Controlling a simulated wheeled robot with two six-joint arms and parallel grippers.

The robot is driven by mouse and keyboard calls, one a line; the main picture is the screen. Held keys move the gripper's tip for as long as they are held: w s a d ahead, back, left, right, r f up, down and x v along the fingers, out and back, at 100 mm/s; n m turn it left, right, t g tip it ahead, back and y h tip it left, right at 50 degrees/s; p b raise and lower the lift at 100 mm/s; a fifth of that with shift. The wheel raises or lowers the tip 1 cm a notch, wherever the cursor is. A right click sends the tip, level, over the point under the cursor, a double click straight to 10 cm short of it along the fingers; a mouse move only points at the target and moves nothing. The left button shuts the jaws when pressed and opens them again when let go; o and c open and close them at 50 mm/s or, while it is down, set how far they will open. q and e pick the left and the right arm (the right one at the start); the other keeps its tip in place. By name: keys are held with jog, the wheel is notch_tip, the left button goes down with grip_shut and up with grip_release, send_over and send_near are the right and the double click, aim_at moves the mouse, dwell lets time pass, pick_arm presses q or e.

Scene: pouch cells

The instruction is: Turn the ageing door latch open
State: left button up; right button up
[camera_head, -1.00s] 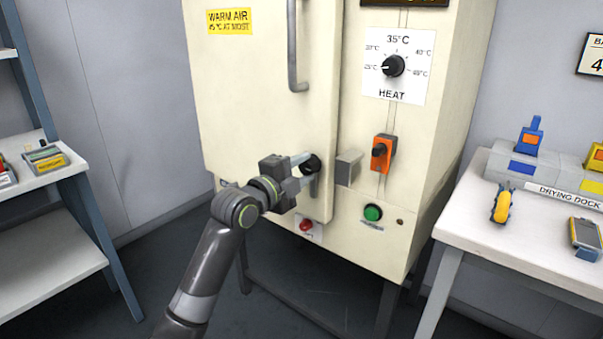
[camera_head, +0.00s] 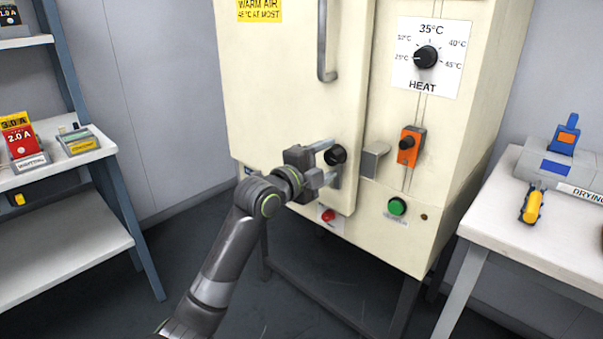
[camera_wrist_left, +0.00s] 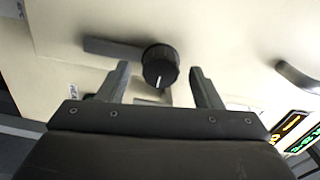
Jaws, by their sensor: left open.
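The ageing door latch has a round black knob (camera_head: 336,155) low on the cream cabinet door (camera_head: 290,100). In the left wrist view the knob (camera_wrist_left: 159,66) carries a white mark pointing down in the picture. A grey lever (camera_wrist_left: 108,47) runs left from behind it there; in the head view this lever hangs down, partly hidden by the gripper. My left gripper (camera_head: 329,162) is open, its fingers on either side of the knob. The wrist view shows gaps between the knob and both fingers (camera_wrist_left: 160,72). The door looks closed. My right gripper is out of view.
A grey catch block (camera_head: 374,160) sticks out right of the knob. An orange switch (camera_head: 411,146), a green button (camera_head: 397,206) and a red one (camera_head: 328,215) are close by. The door handle (camera_head: 326,45) is above. A shelf (camera_head: 60,160) and a table (camera_head: 500,215) flank the cabinet.

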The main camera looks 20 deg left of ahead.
pick_arm(q)
jog(key=p+v, duration=0.2)
jog(key=v, duration=1.5)
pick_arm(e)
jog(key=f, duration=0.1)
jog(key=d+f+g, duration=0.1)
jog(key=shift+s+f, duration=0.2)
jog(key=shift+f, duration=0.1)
pick_arm(q)
jog(key=shift+w, duration=0.1)
